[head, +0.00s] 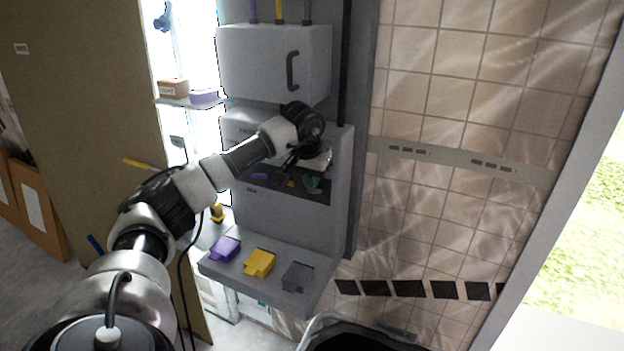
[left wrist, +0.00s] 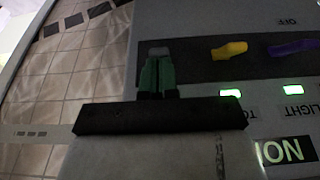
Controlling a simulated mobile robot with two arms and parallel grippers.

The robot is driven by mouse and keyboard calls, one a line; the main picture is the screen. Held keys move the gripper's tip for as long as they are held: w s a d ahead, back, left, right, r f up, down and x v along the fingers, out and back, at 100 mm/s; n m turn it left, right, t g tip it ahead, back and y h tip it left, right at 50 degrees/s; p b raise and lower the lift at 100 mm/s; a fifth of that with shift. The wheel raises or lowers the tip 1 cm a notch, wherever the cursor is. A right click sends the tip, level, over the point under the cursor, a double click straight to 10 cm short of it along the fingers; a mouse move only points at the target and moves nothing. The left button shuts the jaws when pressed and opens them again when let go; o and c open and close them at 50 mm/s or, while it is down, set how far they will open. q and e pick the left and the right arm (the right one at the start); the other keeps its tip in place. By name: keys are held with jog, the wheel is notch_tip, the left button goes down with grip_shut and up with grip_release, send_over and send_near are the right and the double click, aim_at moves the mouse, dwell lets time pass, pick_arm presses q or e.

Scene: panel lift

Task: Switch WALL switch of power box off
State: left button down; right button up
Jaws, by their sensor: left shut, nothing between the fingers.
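The grey power box (head: 342,219) stands against the wall, its recessed dark switch strip (left wrist: 203,70) facing me. A purple switch (head: 260,176) and a yellow switch (head: 291,183) show on the strip; the left wrist view shows the yellow (left wrist: 229,50) and purple (left wrist: 293,47) ones upside down. My left gripper (head: 311,184) is at the strip's right end; its green fingers (left wrist: 157,72) are shut and empty. A small grey piece (left wrist: 158,51), perhaps the third switch, shows at their tips; I cannot tell whether they touch. The WALL label is not readable. My right gripper is not in view.
Green lights (left wrist: 230,93) glow by the yellow and purple switches. A ledge (head: 232,268) below holds purple (head: 225,248), yellow (head: 260,262) and grey (head: 297,277) blocks. A handled cabinet (head: 257,62) is above. A dark bin (head: 360,340) stands below right.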

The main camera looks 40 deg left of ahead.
aim_at(310, 192)
pick_arm(q)
jog(key=shift+s+d+f+t+b, duration=0.1)
jog(key=shift+s+f+t+b, duration=0.55)
jog(key=shift+b, duration=0.95)
jog(key=shift+s+d+f+t+y+b, duration=0.15)
jog(key=shift+t+y+b, duration=0.3)
jog(key=shift+t+b, duration=1.15)
jog(key=shift+s+d+f+t+y+b, duration=0.1)
jog(key=shift+s+t+y+b, duration=0.35)
jog(key=shift+b, duration=2.1)
jog(key=shift+s+d+f+t+y+b, duration=0.15)
jog(key=shift+t+y+b, duration=0.25)
jog(key=shift+t+b, duration=1.25)
jog(key=shift+a+g+b, duration=0.1)
jog(key=shift+g+b, duration=0.35)
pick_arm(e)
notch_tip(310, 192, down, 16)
